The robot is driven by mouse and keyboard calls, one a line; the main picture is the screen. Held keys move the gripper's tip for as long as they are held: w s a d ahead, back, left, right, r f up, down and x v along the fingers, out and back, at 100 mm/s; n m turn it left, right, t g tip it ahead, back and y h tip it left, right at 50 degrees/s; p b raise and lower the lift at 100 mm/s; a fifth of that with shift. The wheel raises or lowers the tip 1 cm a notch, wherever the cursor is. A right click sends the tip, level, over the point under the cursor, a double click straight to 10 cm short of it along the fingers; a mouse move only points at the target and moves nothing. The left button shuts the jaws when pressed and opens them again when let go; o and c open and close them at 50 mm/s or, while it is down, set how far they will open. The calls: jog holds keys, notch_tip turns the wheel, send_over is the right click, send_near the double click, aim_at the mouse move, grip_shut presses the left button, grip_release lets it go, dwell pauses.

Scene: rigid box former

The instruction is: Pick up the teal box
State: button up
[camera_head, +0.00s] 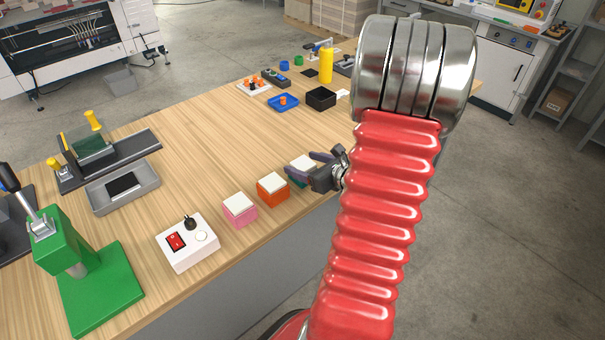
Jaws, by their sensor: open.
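The teal box (298,182) has a white lid and stands on the wooden table near its front edge, the farthest of a row of three boxes. My gripper (300,165) is open, and its dark fingers reach in from the right at the teal box, overlapping it in the picture. The fingers and wrist hide much of the box's teal side. I cannot tell whether the fingers touch it. My red arm fills the right middle of the view.
An orange box (272,192) and a pink box (240,213), both white-topped, stand in line to the left. A white switch box (188,246) and a green press (98,285) are nearer. A black tray (320,98) and yellow bottle (326,66) stand farther back. The table's middle is clear.

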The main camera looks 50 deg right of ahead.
aim_at(295, 161)
jog(key=shift+a+x, duration=0.2)
jog(key=shift+x, duration=2)
jog(key=shift+r, duration=0.1)
jog(key=shift+d, duration=0.1)
jog(key=c, duration=1)
